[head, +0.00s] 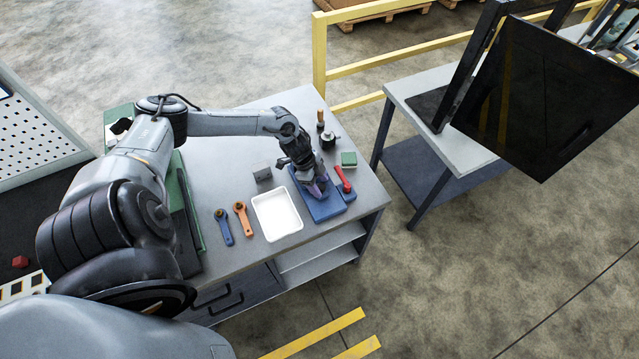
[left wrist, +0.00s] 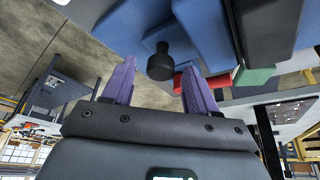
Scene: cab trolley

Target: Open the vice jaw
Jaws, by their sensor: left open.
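The blue vice (head: 327,208) stands near the front right of the grey worktable, partly covered by my left gripper. In the left wrist view, its blue body (left wrist: 205,30) is at the top, with a black round knob (left wrist: 160,62) sticking out towards the gripper. My left gripper (head: 318,190) is over the vice in the head view. Its purple fingers, seen in the left wrist view (left wrist: 158,85), are apart, with the knob showing beyond the gap between them. I cannot tell whether they touch anything. My right gripper is not in view.
A red-handled tool (head: 343,179) lies right of the vice, with a green box (head: 349,158) behind it. A white tray (head: 277,214), an orange tool (head: 242,218) and a blue tool (head: 223,227) lie to the left. A small grey block (head: 263,174) stands behind the tray.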

